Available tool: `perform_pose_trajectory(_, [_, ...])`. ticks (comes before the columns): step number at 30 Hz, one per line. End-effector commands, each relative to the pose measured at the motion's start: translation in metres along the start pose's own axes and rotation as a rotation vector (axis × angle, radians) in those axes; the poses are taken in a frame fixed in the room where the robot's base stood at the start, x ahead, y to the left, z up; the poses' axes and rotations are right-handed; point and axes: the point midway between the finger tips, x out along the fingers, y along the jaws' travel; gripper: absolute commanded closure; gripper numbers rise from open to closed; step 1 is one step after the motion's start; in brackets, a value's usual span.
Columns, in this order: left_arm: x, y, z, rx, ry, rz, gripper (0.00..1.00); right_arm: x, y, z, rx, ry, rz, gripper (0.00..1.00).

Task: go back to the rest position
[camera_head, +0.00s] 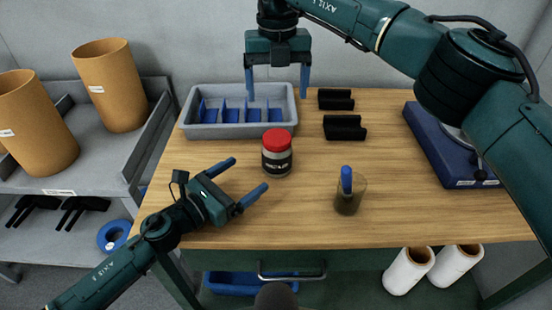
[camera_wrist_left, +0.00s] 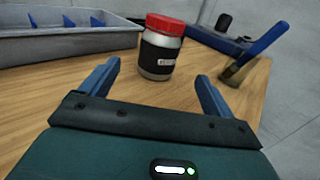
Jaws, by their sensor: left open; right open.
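My left gripper (camera_head: 244,181) is open and empty above the front left of the wooden table (camera_head: 300,225). Its two blue fingers point toward a jar (camera_head: 277,160) with a red lid and dark label. In the left wrist view the jar (camera_wrist_left: 161,52) stands upright beyond the fingertips, apart from them. My right gripper (camera_head: 277,88) is open with its blue fingers pointing down over the grey tray (camera_head: 190,132). Nothing shows between its fingers.
The tray has blue dividers. Two black holders (camera_head: 344,128) lie right of it. A cup (camera_head: 349,200) with a blue-handled brush stands at the front right. A dark blue device (camera_head: 440,150) is at the right edge. Brown rolls (camera_head: 108,85) stand on the left shelf.

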Motion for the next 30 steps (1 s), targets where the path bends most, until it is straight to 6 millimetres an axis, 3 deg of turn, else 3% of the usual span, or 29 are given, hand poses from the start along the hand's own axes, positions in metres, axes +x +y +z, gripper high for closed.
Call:
perform_pose_trajectory(6, [-0.014,-0.001,0.0,-0.001,-0.001,-0.001,0.12,0.003,0.0,0.0,0.0,0.0,0.0,0.18])
perform_pose_trajectory(21, [-0.013,0.0,0.003,0.0,-0.001,-0.001,0.12,0.0,0.0,0.0,0.0,0.0,0.0,0.18])
perform_pose_trajectory(26, [-0.013,0.0,0.029,0.0,-0.001,-0.001,0.12,-0.025,0.0,0.0,0.0,-0.001,0.0,0.18])
perform_pose_trajectory(30, [-0.013,0.0,0.076,0.0,-0.001,-0.001,0.12,-0.073,0.0,0.0,0.0,-0.001,0.0,0.18])
